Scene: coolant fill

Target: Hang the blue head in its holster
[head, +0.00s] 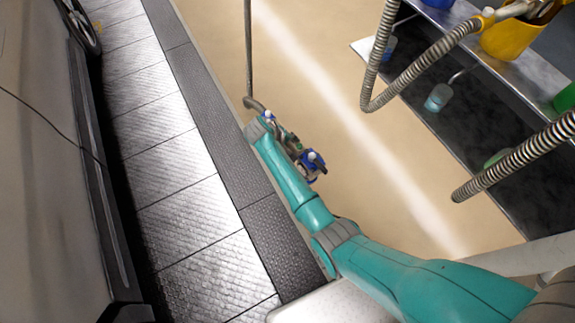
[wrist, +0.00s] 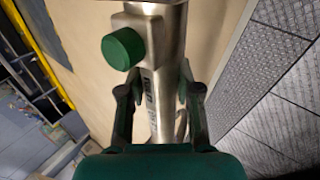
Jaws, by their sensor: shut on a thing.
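My gripper (head: 290,146) is shut on a metal nozzle body (wrist: 162,75) with a green knob (wrist: 122,49). In the wrist view my gripper's fingers (wrist: 158,98) lie on either side of this body. In the head view the held blue head (head: 312,168) shows blue and pale parts at its lower right end, partly hidden by my arm. A ribbed hose (head: 249,60) comes down to its upper left end. A blue cup-like thing (head: 437,3) is cut off by the top edge; I cannot tell for sure that it is the holster.
A yellow cup (head: 510,38) and a green one (head: 567,97) are on a metal ledge at the right. Ribbed hoses (head: 420,65) (head: 515,160) hang before the dark shelf. A car (head: 55,170) stands left, past grey floor tiles (head: 185,220). The beige floor between is clear.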

